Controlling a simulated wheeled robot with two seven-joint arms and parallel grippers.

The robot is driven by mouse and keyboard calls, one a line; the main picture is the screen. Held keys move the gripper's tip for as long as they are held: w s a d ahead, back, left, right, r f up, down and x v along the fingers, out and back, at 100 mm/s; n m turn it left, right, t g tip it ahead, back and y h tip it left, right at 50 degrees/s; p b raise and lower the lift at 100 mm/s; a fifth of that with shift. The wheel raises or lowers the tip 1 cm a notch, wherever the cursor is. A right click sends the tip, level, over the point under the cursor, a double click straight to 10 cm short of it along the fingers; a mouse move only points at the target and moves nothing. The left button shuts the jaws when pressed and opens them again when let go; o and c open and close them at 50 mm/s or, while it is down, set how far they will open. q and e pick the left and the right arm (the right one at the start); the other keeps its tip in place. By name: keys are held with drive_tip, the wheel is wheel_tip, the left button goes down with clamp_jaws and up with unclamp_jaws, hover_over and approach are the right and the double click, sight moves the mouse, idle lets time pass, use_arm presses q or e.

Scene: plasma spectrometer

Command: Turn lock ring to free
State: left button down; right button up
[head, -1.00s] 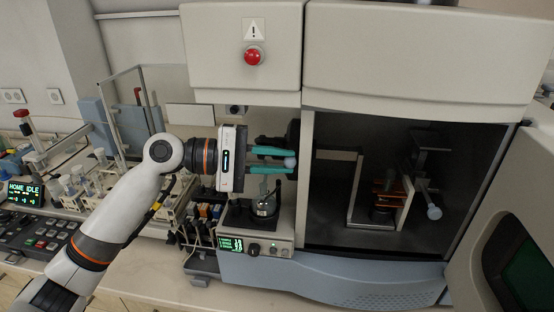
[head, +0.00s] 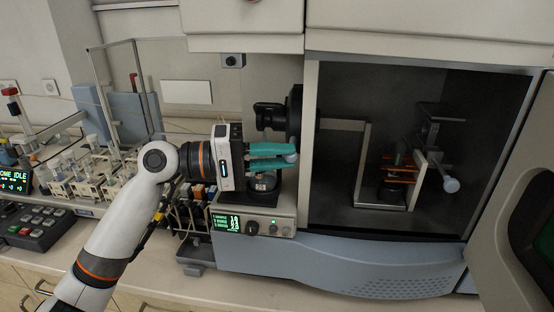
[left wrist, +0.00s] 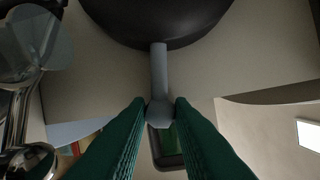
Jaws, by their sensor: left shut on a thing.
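The lock ring shows as a black round body (head: 294,112) on the side of the instrument housing in the head view. In the left wrist view its dark curved edge (left wrist: 158,25) fills the top. A grey lever rod (left wrist: 159,70) sticks out from it and ends in a pale ball knob (left wrist: 159,114). The knob also shows in the head view (head: 291,158). My left gripper (head: 284,156) has its green fingers closed on the knob, one on each side. The right gripper is not in view.
The open chamber (head: 345,90) with an orange-banded fixture (head: 398,172) is to the right, beside its open door (head: 525,200). A control box with a green display (head: 228,222) stands below my gripper. Racks with vials (head: 85,175) stand at the left.

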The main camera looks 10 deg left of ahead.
use_arm(q)
drive_tip(key=c, duration=1.3)
unclamp_jaws()
drive_tip(key=shift+b+v, duration=1.65)
drive_tip(key=shift+v, duration=4.4)
